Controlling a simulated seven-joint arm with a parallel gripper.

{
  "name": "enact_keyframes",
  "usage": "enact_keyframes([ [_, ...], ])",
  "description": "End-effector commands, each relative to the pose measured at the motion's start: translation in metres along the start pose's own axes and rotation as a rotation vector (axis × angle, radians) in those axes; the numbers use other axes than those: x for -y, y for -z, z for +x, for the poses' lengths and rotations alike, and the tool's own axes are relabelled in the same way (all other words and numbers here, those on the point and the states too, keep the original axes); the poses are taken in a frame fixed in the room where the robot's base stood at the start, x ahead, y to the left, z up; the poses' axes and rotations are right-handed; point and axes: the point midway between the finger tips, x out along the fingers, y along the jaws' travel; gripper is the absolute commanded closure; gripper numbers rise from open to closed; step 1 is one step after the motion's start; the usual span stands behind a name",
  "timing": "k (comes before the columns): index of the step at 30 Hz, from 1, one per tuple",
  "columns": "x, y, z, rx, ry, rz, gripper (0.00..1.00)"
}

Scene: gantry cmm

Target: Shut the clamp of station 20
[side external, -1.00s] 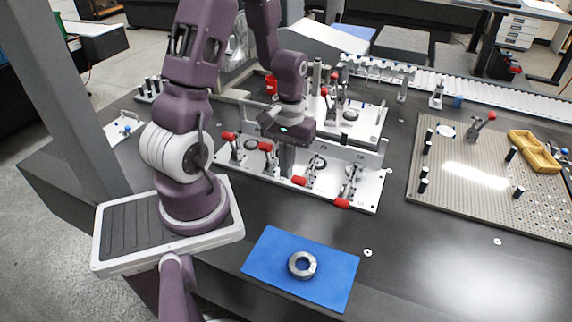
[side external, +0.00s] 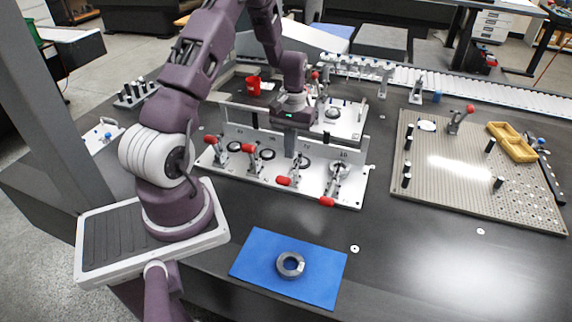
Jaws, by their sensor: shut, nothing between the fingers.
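A white fixture plate (side external: 225,172) carries a row of toggle clamps with red handles along its front, with a low upright wall behind them. The second clamp from the left (side external: 249,162) has its red handle raised. The leftmost clamp (side external: 219,152) also has its handle raised. The third clamp (side external: 294,175) and the rightmost clamp (side external: 338,183) have their handles low, toward the front edge. The station numbers are too small to read surely. My gripper (side external: 290,153) points down, shut and empty, above the plate between the second and third clamps. Its fingertips are hard to make out.
A second white plate (side external: 350,128) with clamps and a red cup (side external: 253,85) stand behind. A blue mat (side external: 249,262) with a metal ring (side external: 290,265) lies in front. A perforated board (side external: 450,190) with posts and a yellow tray (side external: 511,142) is at right. Dark table between is clear.

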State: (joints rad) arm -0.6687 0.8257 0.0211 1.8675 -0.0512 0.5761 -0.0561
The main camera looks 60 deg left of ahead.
Motion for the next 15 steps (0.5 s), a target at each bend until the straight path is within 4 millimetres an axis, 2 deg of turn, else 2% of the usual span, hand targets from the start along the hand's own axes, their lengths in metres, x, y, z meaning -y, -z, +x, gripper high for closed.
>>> enact_keyframes([
  [1, 0.0, -0.001, 0.011, 0.005, 0.0, 0.0, 1.0],
  [6, 0.0, -0.021, 0.028, 0.003, 0.0, -0.001, 1.0],
  [15, 0.0, -0.029, 0.037, 0.0, 0.0, 0.0, 1.0],
])
